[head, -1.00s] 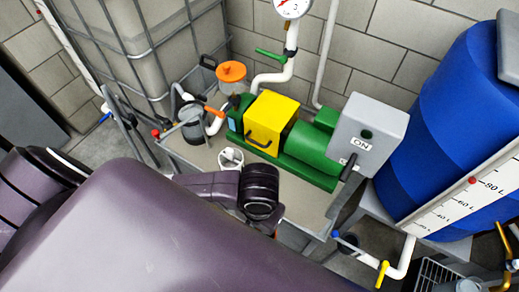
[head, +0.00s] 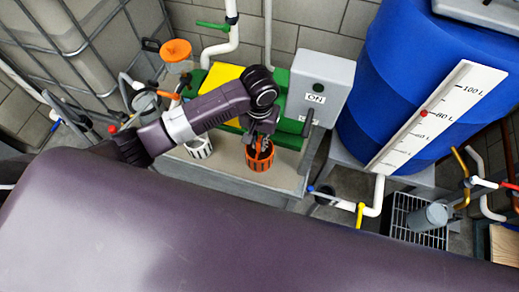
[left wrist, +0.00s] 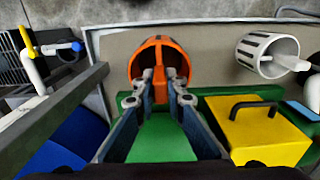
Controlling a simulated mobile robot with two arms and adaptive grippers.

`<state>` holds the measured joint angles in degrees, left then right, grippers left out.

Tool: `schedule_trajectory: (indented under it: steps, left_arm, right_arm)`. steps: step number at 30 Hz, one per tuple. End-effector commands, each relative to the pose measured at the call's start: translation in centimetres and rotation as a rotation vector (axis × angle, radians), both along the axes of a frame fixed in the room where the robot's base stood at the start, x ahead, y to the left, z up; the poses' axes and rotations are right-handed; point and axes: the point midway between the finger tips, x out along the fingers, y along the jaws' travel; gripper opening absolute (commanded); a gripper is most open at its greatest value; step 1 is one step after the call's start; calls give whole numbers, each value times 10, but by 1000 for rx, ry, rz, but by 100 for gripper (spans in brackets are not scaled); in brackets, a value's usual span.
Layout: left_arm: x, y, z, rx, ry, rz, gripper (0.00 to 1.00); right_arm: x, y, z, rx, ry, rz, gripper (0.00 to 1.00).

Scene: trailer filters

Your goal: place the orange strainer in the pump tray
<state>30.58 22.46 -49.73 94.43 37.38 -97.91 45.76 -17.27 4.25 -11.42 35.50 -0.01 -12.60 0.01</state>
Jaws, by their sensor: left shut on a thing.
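The orange strainer (head: 260,159) is a small slotted basket at the front right of the pump tray (head: 229,166). It also shows in the left wrist view (left wrist: 147,58), where the tray's beige floor (left wrist: 116,50) lies around it. My left gripper (head: 262,143) points down at it from above. In the left wrist view its two fingertips (left wrist: 166,76) are closed on the strainer's near part. I cannot tell whether the strainer's base touches the tray floor. My right gripper is not in view.
A white slotted basket (head: 198,147) stands on the tray to the left. The green pump (left wrist: 161,139) with its yellow cover (left wrist: 262,136) is behind. A grey switch box (head: 319,83) and blue tank (head: 395,85) stand to the right. A wire basket (head: 415,222) is at lower right.

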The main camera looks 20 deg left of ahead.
Motion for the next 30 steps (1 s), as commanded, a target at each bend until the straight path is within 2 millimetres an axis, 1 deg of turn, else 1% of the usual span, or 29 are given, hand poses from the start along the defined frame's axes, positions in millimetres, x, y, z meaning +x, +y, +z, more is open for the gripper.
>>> schedule_trajectory:
  steps: [3,8,15,20,29,30]
  left_arm:
    - [0,1,-20,2,5,0,0]
    - [1,0,-32,1,1,0,0]
    - [2,0,-65,1,1,1,0]
    - [5,0,-70,1,-1,0,0]
    - [4,0,-73,1,0,0,0]
    - [4,0,-73,1,1,0,12]
  right_arm:
    - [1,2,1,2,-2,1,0]
    - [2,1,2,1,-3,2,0]
    - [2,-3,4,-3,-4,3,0]
    - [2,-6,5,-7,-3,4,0]
    - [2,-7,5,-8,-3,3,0]
    - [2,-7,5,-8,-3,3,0]
